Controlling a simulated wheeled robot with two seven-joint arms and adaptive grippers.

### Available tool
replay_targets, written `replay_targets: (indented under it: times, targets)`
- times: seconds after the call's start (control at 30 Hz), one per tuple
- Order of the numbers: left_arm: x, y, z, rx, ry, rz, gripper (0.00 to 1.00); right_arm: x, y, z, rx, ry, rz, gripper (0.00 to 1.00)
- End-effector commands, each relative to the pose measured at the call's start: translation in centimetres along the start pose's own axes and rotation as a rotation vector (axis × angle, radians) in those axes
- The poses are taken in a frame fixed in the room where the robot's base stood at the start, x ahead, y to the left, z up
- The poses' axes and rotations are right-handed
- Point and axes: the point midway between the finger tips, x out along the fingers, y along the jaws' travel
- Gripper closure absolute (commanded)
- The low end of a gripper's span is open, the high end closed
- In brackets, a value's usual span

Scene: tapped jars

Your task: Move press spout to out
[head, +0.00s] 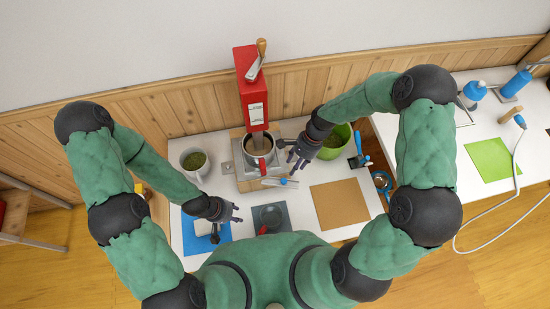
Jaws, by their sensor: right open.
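The red press (253,86) stands upright at the back of the white table, with a wooden-handled lever at its top. A grey metal pot (259,146) sits beneath it on a wooden stand. Below the pot's front is a small red part (263,169); a white piece with a blue end (280,182) points right from there. I cannot tell for sure which of these is the spout. My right gripper (294,164) is open and empty, just right of the pot, above the white-and-blue piece. My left gripper (239,213) looks open and empty, over the front left.
A grey mug with green contents (194,162) stands left, a green pot (336,142) behind my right gripper. A blue mat (205,246) holds a white item. A dark mat (283,226) and a bare brown mat (340,204) lie in front. A side table (435,142) is right.

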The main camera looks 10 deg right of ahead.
Motion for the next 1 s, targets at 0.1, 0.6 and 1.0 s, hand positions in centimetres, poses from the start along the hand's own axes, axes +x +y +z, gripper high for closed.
replay_targets:
  times: [0.1, 0.6, 1.0]
  targets:
    - [-0.4, 0.1, 0.1, 0.0, -0.003, 0.0, 0.6, -1.0, -0.1, 0.1, 0.039, -0.004, 0.01, 0.52]
    - [1.3, -0.5, 0.1, 0.0, -0.003, 0.0, 0.6, 6.2, 0.1, 0.1, 0.042, -0.007, 0.015, 0.52]
    - [2.0, -0.7, 0.0, 0.0, -0.002, 0.0, 0.6, 9.7, 0.0, 0.1, 0.042, -0.005, 0.012, 0.52]
